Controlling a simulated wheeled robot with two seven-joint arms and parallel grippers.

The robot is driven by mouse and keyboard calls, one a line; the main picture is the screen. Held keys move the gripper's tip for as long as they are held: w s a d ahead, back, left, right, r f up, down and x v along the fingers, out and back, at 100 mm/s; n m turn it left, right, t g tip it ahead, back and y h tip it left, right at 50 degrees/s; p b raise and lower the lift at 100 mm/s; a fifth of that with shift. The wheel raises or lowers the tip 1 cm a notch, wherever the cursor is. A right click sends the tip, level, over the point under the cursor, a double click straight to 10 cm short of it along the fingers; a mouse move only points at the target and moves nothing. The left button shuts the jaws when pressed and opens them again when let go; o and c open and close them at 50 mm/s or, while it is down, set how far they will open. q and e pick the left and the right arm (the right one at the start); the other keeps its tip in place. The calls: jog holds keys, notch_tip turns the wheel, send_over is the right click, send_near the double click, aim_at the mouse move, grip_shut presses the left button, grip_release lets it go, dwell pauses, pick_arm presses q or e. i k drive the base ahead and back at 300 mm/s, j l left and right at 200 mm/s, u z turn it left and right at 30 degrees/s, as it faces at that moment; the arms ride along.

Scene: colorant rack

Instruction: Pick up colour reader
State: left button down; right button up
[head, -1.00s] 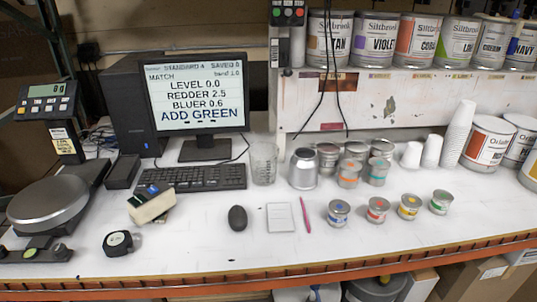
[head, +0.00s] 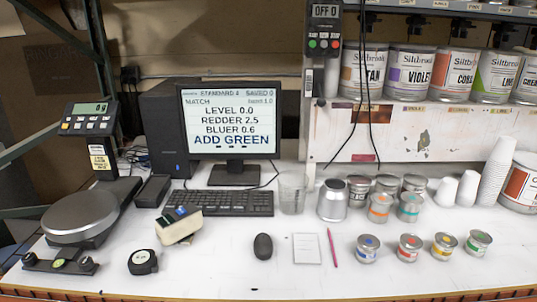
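The colour reader appears to be the cream handheld block (head: 180,227) with a dark, coloured end, on the white bench in front of the keyboard, left of centre. It lies at a slant. Small dark and coloured items show at its far left end; I cannot tell whether they are part of it. Neither of my grippers is in the head view, and nothing is touching the block.
A mouse (head: 263,246), a white pad (head: 306,249) and small tins (head: 367,249) are to the right. Bare bench lies along the front.

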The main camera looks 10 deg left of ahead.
aim_at(170, 228)
jog(key=i+j+u, duration=0.15)
jog(key=i+j, duration=0.2)
jog(key=j, duration=0.25)
jog(key=i+j+u, duration=0.15)
jog(key=i+j, duration=0.2)
jog(key=j, duration=0.15)
jog(key=i+j+u, duration=0.15)
jog(key=i+j, duration=0.25)
jog(key=j, duration=0.1)
